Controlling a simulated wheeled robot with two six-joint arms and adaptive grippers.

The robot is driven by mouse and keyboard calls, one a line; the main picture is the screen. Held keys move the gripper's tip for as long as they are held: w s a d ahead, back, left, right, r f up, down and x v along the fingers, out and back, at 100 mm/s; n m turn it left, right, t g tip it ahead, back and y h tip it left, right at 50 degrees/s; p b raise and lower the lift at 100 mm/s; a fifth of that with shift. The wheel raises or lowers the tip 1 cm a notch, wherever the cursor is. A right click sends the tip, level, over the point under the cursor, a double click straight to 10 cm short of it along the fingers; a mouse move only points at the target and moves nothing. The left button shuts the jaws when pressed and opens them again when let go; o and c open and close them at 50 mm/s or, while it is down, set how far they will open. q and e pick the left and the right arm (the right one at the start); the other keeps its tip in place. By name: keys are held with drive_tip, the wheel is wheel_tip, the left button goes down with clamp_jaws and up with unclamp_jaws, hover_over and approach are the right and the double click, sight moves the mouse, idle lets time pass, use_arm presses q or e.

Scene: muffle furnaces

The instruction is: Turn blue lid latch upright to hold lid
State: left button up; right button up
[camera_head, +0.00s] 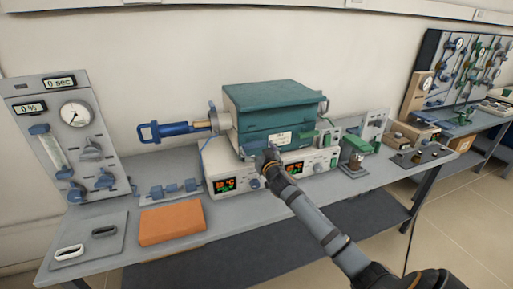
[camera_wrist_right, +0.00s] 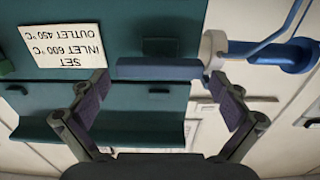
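The teal furnace (camera_head: 275,110) stands on a white control base on the bench, its lid down. In the right wrist view, which looks upside down, a blue bar (camera_wrist_right: 160,70), which looks like the lid latch, lies level across the teal front (camera_wrist_right: 150,105). My right gripper (camera_head: 266,158) is at the furnace's front, below the lid. In the wrist view its two fingers (camera_wrist_right: 160,82) are open, one near each end of the bar; whether they touch it I cannot tell. In the head view the gripper largely hides the latch. My left gripper is not in view.
A blue-handled rod (camera_head: 170,130) sticks out left of the furnace. A gauge panel (camera_head: 68,140), an orange block (camera_head: 171,223) and a grey tray (camera_head: 90,238) are at the left. A small green-topped device (camera_head: 355,150) stands close on the right.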

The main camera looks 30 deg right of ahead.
drive_tip(key=c, duration=0.8)
drive_tip(key=n+p, duration=0.1)
drive_tip(key=n, duration=0.2)
drive_tip(key=shift+r+p, duration=0.15)
drive_tip(key=shift+p, duration=0.15)
drive_tip(key=n+p, duration=0.2)
drive_tip(key=n, duration=0.3)
drive_tip(key=shift+a+n, duration=0.15)
drive_tip(key=shift+n, duration=0.15)
drive_tip(key=n+p, duration=0.2)
drive_tip(key=n, duration=0.3)
drive_tip(key=shift+f, duration=0.2)
drive_tip(key=shift+a+f+n+p, duration=0.15)
drive_tip(key=shift+n+p, duration=0.7)
drive_tip(key=shift+n, duration=1.25)
